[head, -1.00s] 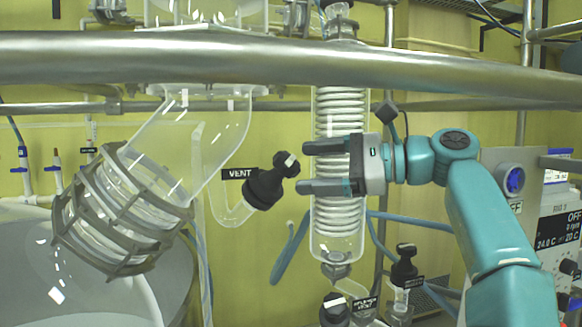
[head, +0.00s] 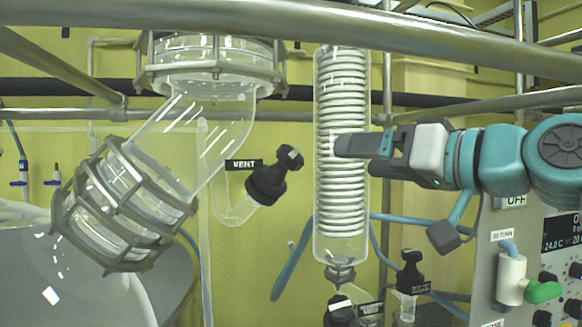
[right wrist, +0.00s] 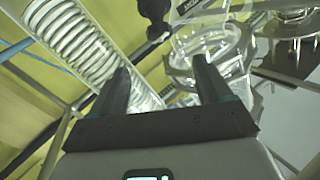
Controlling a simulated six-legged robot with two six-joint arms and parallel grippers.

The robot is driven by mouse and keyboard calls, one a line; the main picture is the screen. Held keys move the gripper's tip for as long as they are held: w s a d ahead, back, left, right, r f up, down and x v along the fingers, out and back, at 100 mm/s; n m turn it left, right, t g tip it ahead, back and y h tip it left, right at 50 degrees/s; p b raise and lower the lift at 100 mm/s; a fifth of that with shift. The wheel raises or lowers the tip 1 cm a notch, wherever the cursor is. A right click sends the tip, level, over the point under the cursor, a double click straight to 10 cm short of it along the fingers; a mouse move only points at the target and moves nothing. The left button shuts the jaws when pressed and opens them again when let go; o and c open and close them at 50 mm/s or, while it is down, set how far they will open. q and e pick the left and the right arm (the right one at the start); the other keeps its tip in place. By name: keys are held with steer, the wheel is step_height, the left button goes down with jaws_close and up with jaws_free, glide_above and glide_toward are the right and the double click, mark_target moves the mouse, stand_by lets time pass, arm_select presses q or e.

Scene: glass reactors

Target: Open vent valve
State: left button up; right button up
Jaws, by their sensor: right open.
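The vent valve (head: 268,184) is a black knob on a short curved glass side arm, with a black VENT label (head: 243,165) to its left. In the right wrist view the black knob (right wrist: 155,14) shows at the top, beyond the fingertips. My right gripper (head: 345,145) is open and empty, to the right of the vent valve and apart from it, in front of the coil condenser. Its two fingers (right wrist: 160,75) show spread in the right wrist view. In the head view the fingers overlap. My left gripper is not in view.
The glass coil condenser (head: 341,215) stands upright behind my right gripper. A metal rail (head: 300,17) crosses the top. A caged glass flange (head: 125,205) is at left. Other black valves (head: 410,272) are below right, and a control panel (head: 560,265) is at the right edge.

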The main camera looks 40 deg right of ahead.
mark_target(295, 155)
steer(key=w+p, duration=0.1)
steer(key=w, duration=0.4)
steer(key=w+p, duration=0.2)
steer(key=w, duration=0.3)
steer(key=w+d+p, duration=0.1)
steer(key=w+p, duration=0.1)
steer(key=w, duration=0.2)
steer(key=shift+w+r, duration=0.15)
steer(key=shift+w, duration=0.25)
steer(key=shift+w+d, duration=0.1)
steer(key=shift+w, duration=0.6)
steer(key=shift+s, duration=0.1)
